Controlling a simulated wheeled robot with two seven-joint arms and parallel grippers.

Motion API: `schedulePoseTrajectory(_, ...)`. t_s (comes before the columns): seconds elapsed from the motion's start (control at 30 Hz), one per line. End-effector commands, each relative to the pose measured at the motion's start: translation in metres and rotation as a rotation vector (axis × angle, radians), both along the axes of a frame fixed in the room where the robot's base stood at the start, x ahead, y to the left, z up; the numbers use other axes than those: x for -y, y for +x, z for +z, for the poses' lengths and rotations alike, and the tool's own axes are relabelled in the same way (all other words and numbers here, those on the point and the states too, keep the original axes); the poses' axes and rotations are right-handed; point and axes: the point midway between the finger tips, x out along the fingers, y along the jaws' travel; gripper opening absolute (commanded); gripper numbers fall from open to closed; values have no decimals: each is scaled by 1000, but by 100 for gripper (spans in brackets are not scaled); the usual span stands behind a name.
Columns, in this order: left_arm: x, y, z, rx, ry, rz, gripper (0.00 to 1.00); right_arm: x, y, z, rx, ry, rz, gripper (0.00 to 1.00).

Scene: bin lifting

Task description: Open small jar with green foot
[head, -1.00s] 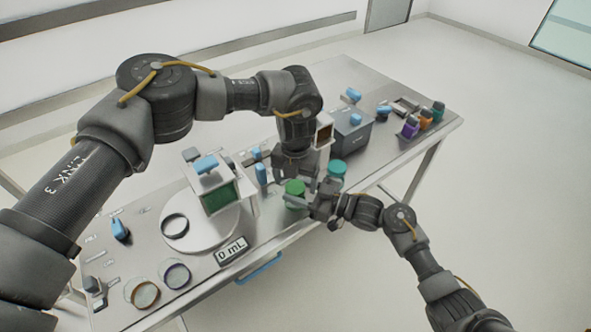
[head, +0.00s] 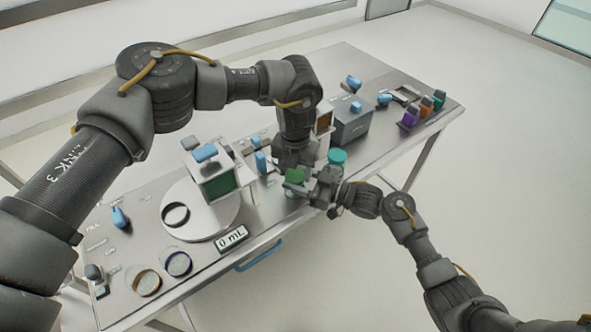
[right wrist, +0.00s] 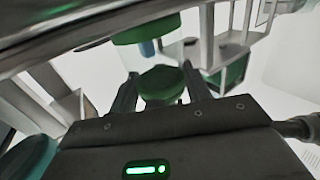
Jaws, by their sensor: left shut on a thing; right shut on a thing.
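The small jar's green top (head: 294,175) is at the table's front edge in the head view. My left gripper (head: 292,165) comes down from above and is shut on this top, with its fingertips partly hidden. My right gripper (head: 318,190) reaches in from the right and is shut on the jar. In the right wrist view, a dark green piece (right wrist: 161,82) of the jar sits between the right fingers, and a green disc (right wrist: 146,29) is above it. A pale gap shows between them; I cannot tell whether clear glass spans it.
A teal-lidded jar (head: 337,157) stands just behind my right gripper. A grey box (head: 352,125) stands behind.

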Motion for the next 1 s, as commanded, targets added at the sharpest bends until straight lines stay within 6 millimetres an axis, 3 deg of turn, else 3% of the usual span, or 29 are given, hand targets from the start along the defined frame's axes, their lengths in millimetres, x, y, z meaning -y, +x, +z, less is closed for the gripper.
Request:
schedulePoseTrajectory(0.4,0,1,18,1,0,1,28,2,0,-6,-11,-11,-4,7)
schedulePoseTrajectory(0.43,0,1,20,2,-2,1,21,3,0,-6,-11,-11,-5,8)
schedulePoseTrajectory(0.5,0,1,22,3,-2,1,21,3,-1,-7,-13,-12,-4,7)
schedulePoseTrajectory(1.0,1,2,24,5,-6,2,21,2,-3,-9,-16,-14,1,7)
